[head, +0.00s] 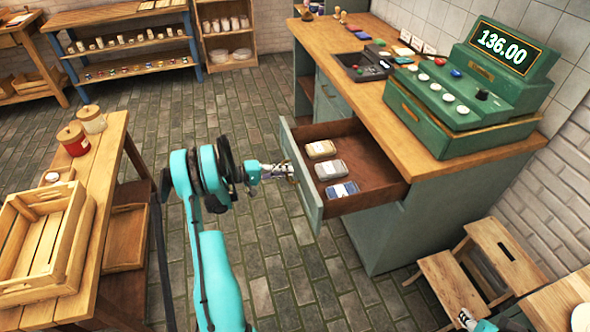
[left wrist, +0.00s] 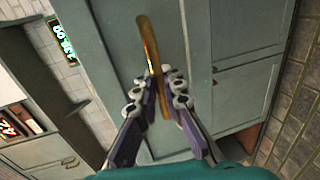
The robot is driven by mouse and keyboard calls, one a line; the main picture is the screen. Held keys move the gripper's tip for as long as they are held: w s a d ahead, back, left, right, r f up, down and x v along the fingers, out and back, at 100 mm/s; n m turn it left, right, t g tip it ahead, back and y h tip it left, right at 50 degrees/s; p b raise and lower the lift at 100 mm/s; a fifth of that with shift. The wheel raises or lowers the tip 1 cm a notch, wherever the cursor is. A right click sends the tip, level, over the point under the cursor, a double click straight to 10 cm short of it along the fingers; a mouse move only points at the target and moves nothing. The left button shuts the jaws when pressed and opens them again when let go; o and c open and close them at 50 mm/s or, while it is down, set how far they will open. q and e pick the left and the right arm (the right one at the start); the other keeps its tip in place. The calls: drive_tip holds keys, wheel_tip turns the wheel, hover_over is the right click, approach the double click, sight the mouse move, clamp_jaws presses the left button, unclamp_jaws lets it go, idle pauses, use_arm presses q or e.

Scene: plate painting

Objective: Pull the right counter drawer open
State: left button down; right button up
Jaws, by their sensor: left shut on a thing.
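The right counter drawer (head: 372,196) stands pulled out from the counter (head: 378,68) in the head view, with its wooden inside showing. Several small packets (head: 333,170) lie in it. My left gripper (head: 290,170) is at the drawer's front panel (head: 303,185). In the left wrist view, the left gripper (left wrist: 160,82) is shut around the brass handle (left wrist: 150,45) on the grey-green front. The handle is mostly hidden in the head view.
A green cash register (head: 450,110) reading 136.00 stands on the counter. A wooden step stool (head: 470,275) is at the lower right. A wooden table with a crate (head: 45,240) and jars is at the left. Brick floor is free between table and drawer.

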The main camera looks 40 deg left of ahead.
use_arm(q)
drive_tip(key=shift+s+a, duration=0.15)
drive_tip(key=shift+s, duration=0.05)
drive_tip(key=c, duration=1.9)
unclamp_jaws()
drive_tip(key=v, duration=1.2)
drive_tip(key=shift+f, duration=0.1)
